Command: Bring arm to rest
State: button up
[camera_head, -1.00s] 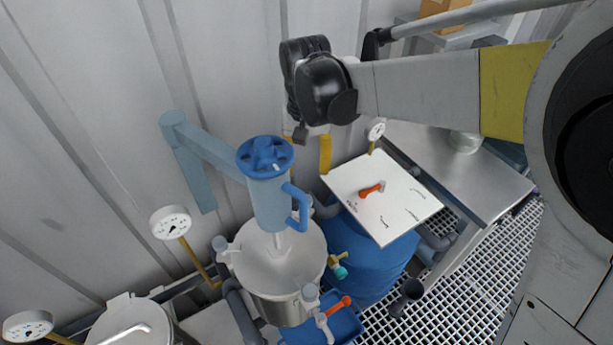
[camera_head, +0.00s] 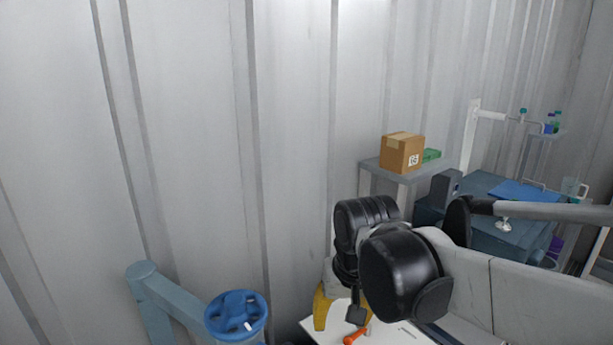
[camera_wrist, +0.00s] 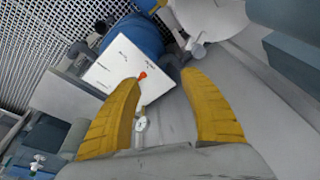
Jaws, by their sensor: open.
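My gripper (camera_wrist: 165,115) shows in the wrist view with its two yellow fingers wide apart and nothing between them. Below the gripper is a white panel (camera_wrist: 117,66) with an orange-red handle (camera_wrist: 143,75), on top of a blue vessel (camera_wrist: 137,36). The panel (camera_head: 390,336) also shows at the bottom of the head view. The gripper is above and apart from it.
A blue handwheel (camera_head: 236,313) on a blue-grey bracket (camera_head: 160,297) stands left of my arm. The corrugated wall (camera_head: 190,130) rises close behind. A cardboard box (camera_head: 401,152) sits on a grey stand at the back right.

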jog(key=s+d+f+m+t+b, duration=0.1)
jog(key=s+d+f+t+b, duration=0.1)
jog(key=s+d, duration=0.7)
jog(key=d+f+t, duration=0.1)
jog(key=d+t, duration=0.1)
jog(key=d, duration=0.1)
jog(key=shift+s+d+f+h, duration=0.15)
jog(key=shift+s+f+h, duration=0.05)
jog(key=shift+s+h, duration=0.1)
